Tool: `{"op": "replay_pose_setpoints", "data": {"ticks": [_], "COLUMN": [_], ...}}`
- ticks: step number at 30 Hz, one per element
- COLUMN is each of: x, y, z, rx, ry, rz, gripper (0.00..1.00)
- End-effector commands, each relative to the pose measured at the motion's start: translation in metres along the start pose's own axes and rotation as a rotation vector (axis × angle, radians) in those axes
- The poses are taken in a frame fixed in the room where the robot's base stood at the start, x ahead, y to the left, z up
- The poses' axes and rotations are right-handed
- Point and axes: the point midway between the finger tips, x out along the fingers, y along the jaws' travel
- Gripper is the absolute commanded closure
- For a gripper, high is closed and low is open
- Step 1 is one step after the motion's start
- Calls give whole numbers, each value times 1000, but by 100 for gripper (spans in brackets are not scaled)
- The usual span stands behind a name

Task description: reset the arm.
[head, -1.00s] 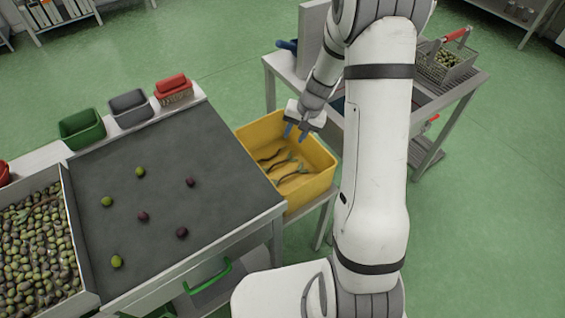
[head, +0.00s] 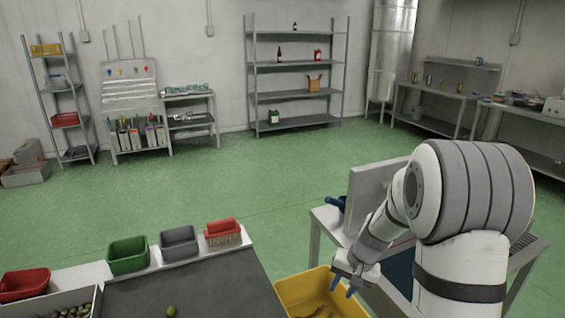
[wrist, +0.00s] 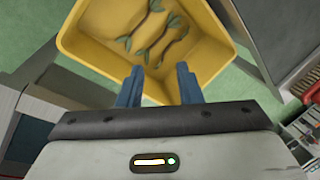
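My gripper (head: 342,287) hangs over the near part of the yellow crate (head: 297,294). In the wrist view my gripper (wrist: 159,86) shows two blue fingers well apart with nothing between them, so it is open and empty. The yellow crate (wrist: 88,52) fills the upper middle of that view. Several leafy twigs (wrist: 155,38) lie on its floor, beyond the fingertips. The crate's lower part is cut off in the head view.
A metal side table (head: 326,214) stands behind my arm. Open green floor (head: 215,190) lies beyond.

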Motion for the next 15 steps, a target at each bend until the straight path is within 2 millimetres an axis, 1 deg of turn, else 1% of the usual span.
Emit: {"op": "replay_pose_setpoints", "data": {"ticks": [1,6,11,15], "x": [-15,-57,-89,-113], "y": [-5,-14,-16,-14], "z": [10,47,86,119], "rx": [-26,-109,-180,-239], "ry": [11,31,51,73], "rz": [7,42,80,118], "gripper": [68,68,68,68]}}
